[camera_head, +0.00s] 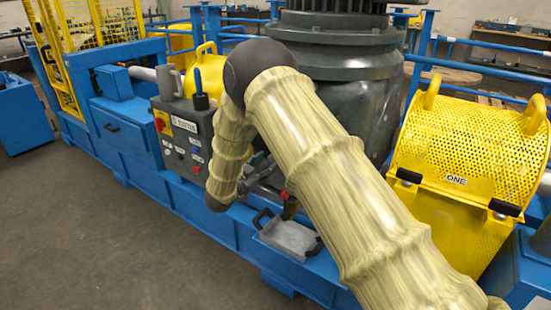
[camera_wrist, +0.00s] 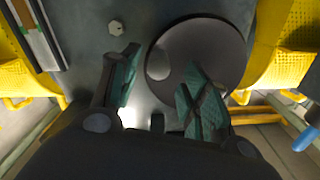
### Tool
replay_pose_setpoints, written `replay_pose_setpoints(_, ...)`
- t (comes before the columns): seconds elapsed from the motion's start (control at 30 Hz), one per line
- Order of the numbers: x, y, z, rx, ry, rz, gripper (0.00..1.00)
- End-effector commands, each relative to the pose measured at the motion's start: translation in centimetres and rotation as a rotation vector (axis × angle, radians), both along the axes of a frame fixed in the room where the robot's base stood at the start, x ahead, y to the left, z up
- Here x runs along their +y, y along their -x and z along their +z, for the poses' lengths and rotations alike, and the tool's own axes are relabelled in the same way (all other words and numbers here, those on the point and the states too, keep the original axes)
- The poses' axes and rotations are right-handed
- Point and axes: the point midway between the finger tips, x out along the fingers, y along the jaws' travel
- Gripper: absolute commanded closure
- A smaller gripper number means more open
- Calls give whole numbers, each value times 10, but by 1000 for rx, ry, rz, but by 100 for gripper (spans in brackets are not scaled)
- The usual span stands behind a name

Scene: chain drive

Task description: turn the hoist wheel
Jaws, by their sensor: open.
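A round dark grey disc (camera_wrist: 205,45), which looks like the hoist wheel, lies in the upper middle of the wrist view. A lighter round knob (camera_wrist: 158,62) shows at its left edge. My gripper (camera_wrist: 161,78) is open, its teal-padded fingers apart. The right finger overlaps the lower part of the disc in the picture, and the left finger is left of it. The knob appears between the fingertips; I cannot tell whether anything touches. In the head view my gripper (camera_head: 258,172) is partly hidden behind my arm, and I cannot make out the wheel there.
A grey control box (camera_head: 187,140) with a red button stands left of my arm. A yellow perforated guard (camera_head: 470,150) labelled ONE is on the right. A large dark machine body (camera_head: 350,90) rises behind. A metal tray (camera_head: 290,236) sits on the blue frame (camera_head: 140,160). The floor (camera_head: 80,230) is clear.

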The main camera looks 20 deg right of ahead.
Motion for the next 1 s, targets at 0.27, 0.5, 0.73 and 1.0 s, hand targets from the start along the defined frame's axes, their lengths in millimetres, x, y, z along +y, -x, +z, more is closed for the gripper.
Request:
replay_pose_setpoints(0.27, -36, -26, 0, -1, 0, -1, 54)
replay_pose_setpoints(0.5, -51, -39, -1, 1, 1, 0, 54)
replay_pose_setpoints(0.73, -52, -41, 0, 1, 0, 2, 54)
replay_pose_setpoints(1.0, -52, -41, 0, 1, 0, 2, 80)
